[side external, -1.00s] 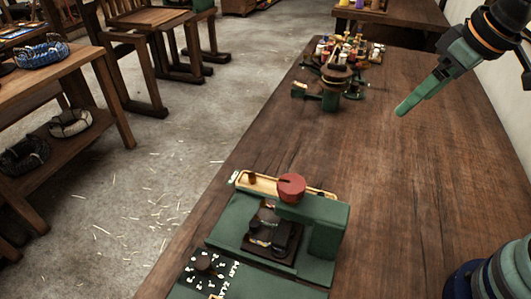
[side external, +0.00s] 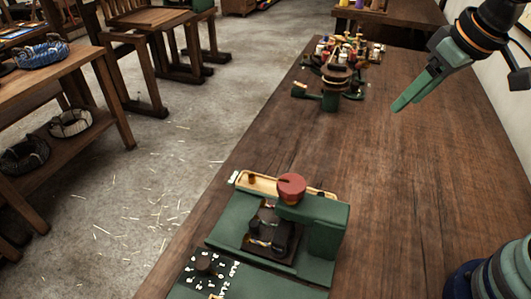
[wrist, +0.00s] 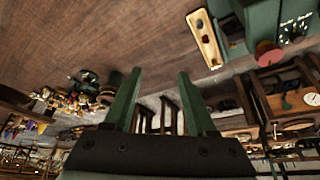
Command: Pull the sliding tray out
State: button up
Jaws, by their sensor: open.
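A green machine (side external: 325,238) with a round red knob (side external: 291,186) stands at the near edge of the wooden table. A narrow tan tray (side external: 262,185) with a small dark peg lies along its far side. The tan tray also shows at the upper right of the wrist view (wrist: 204,38), with small dark and reddish pieces in it. A dark plate sits in the machine's middle. I cannot tell for sure which part is the sliding tray. My gripper (side external: 398,106) is open and empty, above the table and well away from the machine; its green fingers stand apart in the wrist view (wrist: 160,75).
A green and brown device (side external: 332,88) stands at the table's far end, with several coloured spools (side external: 352,48) behind it. A black panel (side external: 210,272) with white marks lies at the machine's near side. The middle of the wooden table (side external: 400,180) is bare.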

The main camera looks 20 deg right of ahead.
jog(key=w+a+f+n+g, duration=0.1)
jog(key=w+a+n, duration=0.15)
jog(key=a, duration=0.45)
jog(key=w+a+f+n+g, duration=0.1)
jog(key=w+a+n+g, duration=0.15)
jog(key=a, duration=0.45)
jog(key=n+g, duration=0.1)
jog(key=n, duration=0.3)
send_over(254, 222)
notch_tip(254, 222, down, 8)
jog(key=f, duration=0.1)
jog(key=shift+h, duration=0.3)
notch_tip(254, 222, down, 11)
jog(key=shift+s+r, duration=0.1)
grip_shut()
